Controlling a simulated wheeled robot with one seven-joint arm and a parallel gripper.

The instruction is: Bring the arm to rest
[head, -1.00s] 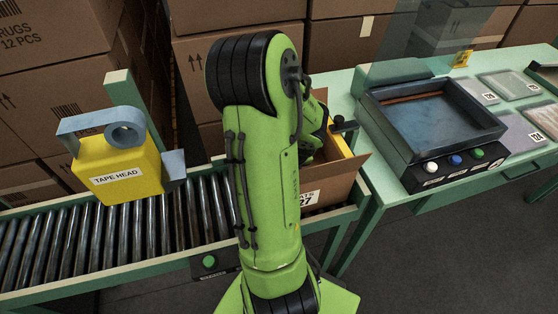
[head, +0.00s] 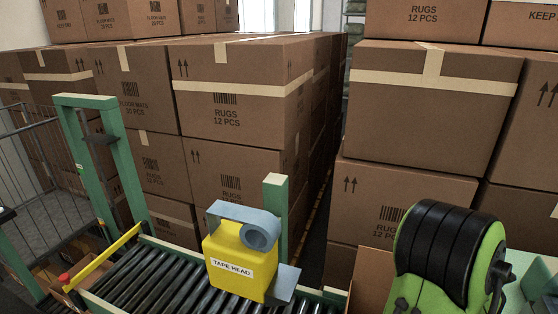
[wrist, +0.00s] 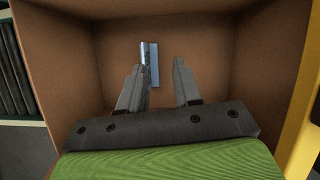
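In the wrist view my gripper (wrist: 160,88) points down into an open brown carton (wrist: 215,50). Its two fingers are apart, with nothing between the tips that I can see held. A flat bluish-grey piece (wrist: 154,65) lies in the carton, beyond the left finger, which partly covers it. In the head view only the upper part of my green arm shows at the lower right. My gripper is out of that view, and just a flap of the carton (head: 370,284) shows beside the arm.
A yellow tape head (head: 238,265) stands over the roller conveyor (head: 150,272), left of my arm. A green gate frame (head: 120,165) is at the conveyor's far left. Tall stacks of rug cartons (head: 245,100) fill the back. In the wrist view a yellow edge (wrist: 303,130) runs close at the right.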

